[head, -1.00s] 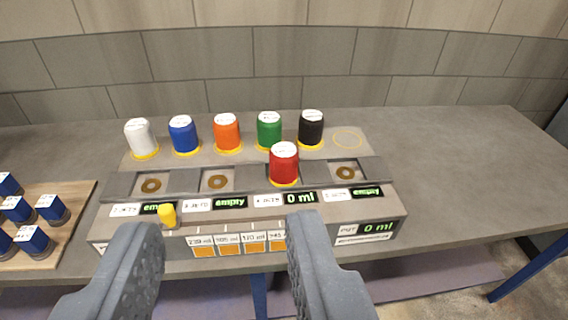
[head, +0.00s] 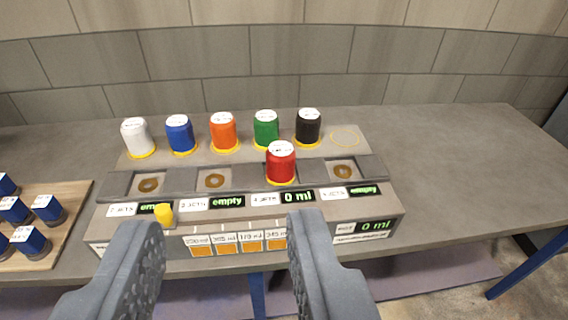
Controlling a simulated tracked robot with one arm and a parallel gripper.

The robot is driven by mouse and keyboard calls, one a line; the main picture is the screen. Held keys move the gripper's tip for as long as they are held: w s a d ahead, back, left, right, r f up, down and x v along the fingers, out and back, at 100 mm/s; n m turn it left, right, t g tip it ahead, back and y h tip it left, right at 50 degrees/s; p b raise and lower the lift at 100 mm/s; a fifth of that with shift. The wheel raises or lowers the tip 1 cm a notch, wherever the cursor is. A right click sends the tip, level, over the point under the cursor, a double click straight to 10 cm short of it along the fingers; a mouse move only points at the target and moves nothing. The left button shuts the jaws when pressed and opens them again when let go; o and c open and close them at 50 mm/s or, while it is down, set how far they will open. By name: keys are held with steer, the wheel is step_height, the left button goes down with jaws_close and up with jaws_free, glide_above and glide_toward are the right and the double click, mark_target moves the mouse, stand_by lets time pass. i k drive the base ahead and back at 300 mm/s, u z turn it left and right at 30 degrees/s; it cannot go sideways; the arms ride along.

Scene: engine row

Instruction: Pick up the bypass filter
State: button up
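Several capped filters stand on the grey bench unit: a white one (head: 138,136), a blue one (head: 181,134), an orange one (head: 223,132), a green one (head: 266,129) and a black one (head: 308,127) in the back row. A red one (head: 281,163) stands in a front slot above a "0 ml" display. Their top labels are too small to read, so I cannot tell which is the bypass filter. My gripper (head: 226,222) is open and empty, its fingers wide apart in the foreground, nearer than the filters.
The unit (head: 398,212) has bare front slots with brown rings, an empty yellow ring (head: 345,136) at back right and a yellow knob (head: 164,214). The bench (head: 450,165) is clear at right.

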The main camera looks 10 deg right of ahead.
mark_target(280, 155)
steer(key=z, duration=3.1)
steer(key=k, duration=1.05)
steer(key=u, duration=1.95)
steer(key=i, duration=1)
steer(key=u, duration=0.05)
